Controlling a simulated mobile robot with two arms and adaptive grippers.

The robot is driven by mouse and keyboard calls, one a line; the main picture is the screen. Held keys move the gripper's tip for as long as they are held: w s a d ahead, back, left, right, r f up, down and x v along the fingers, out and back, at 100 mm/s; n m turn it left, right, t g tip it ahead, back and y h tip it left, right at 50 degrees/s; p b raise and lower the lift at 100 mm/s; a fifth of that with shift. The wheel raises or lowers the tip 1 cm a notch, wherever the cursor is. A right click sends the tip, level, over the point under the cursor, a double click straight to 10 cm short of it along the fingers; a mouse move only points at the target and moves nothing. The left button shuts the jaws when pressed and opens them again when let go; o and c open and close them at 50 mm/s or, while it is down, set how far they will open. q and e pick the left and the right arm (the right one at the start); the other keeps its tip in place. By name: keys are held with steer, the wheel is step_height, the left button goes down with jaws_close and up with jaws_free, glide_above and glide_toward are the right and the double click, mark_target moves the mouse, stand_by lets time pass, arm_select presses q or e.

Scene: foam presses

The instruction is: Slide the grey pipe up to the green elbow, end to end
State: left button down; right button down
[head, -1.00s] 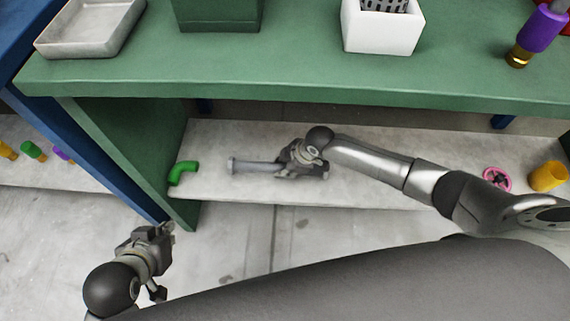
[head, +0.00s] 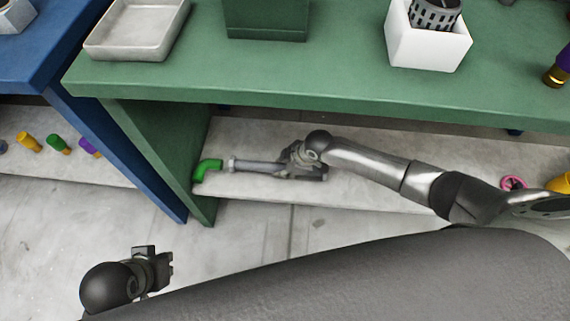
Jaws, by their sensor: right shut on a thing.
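The green elbow (head: 207,168) lies at the left end of the low shelf under the green bench, one mouth facing right. The grey pipe (head: 255,166) lies on the shelf to its right, roughly in line with that mouth. The pipe's flanged left end is very close to the elbow; I cannot tell whether they touch. My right gripper (head: 297,164) is shut on the pipe toward its right end and hides part of it. My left gripper (head: 163,270) is empty over the floor at lower left, away from both; its finger opening is unclear.
The low shelf (head: 370,193) is clear in front of the pipe. The bench's green side panel (head: 160,140) stands just left of the elbow. A pink wheel-like part (head: 513,183) and a yellow piece (head: 560,183) lie at the shelf's right.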

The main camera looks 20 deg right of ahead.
steer(key=shift+a, duration=0.15)
steer(key=c, duration=1)
jaws_free()
steer(key=v, duration=1.2)
